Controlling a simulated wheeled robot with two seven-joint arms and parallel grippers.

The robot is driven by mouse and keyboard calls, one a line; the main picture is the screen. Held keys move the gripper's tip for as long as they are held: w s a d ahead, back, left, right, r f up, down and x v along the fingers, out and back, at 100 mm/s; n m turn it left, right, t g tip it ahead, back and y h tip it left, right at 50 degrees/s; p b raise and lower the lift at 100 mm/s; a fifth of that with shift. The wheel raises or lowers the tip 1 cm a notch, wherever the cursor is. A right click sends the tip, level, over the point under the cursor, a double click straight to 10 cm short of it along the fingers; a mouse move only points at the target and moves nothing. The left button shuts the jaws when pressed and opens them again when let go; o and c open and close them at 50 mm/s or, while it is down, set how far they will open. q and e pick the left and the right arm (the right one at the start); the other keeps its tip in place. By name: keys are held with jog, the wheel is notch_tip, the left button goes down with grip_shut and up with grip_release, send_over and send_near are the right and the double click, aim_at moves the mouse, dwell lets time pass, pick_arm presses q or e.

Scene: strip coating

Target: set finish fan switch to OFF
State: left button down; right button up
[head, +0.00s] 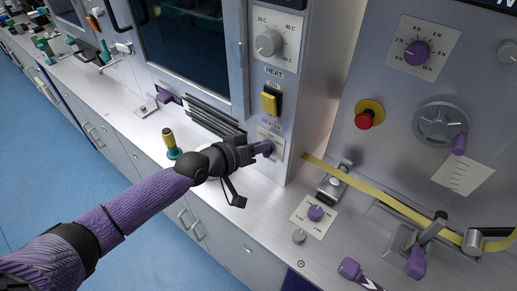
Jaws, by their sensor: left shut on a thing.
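My left gripper (252,152) reaches in from the left to the narrow grey column. It is shut on a small purple knob (266,147) in front of a pale label plate (275,137), low on the column. The gripper covers part of the knob and plate, so I cannot read which position the knob is in. No readable text confirms that this is the finish fan switch. Above it is a yellow rocker switch (269,101) on a black base. My right gripper is not in view.
A grey HEAT dial (268,43) is higher on the column. A red emergency button (365,119) and a purple dial (416,53) are on the right panel. A yellow strip (390,203) runs across the bench. A yellow-and-green tool (171,145) stands near my left forearm.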

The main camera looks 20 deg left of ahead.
pick_arm(q)
jog(key=shift+f+n+b, duration=0.15)
jog(key=shift+n+b, duration=0.15)
jog(key=shift+b, duration=0.5)
jog(key=shift+a+f+n+h+b, duration=0.2)
jog(key=shift+n+h+b, duration=0.7)
jog(key=shift+b, duration=1.2)
jog(key=c, duration=1)
grip_release()
jog(key=shift+w, duration=0.1)
jog(key=o, duration=0.5)
jog(key=shift+c, duration=0.2)
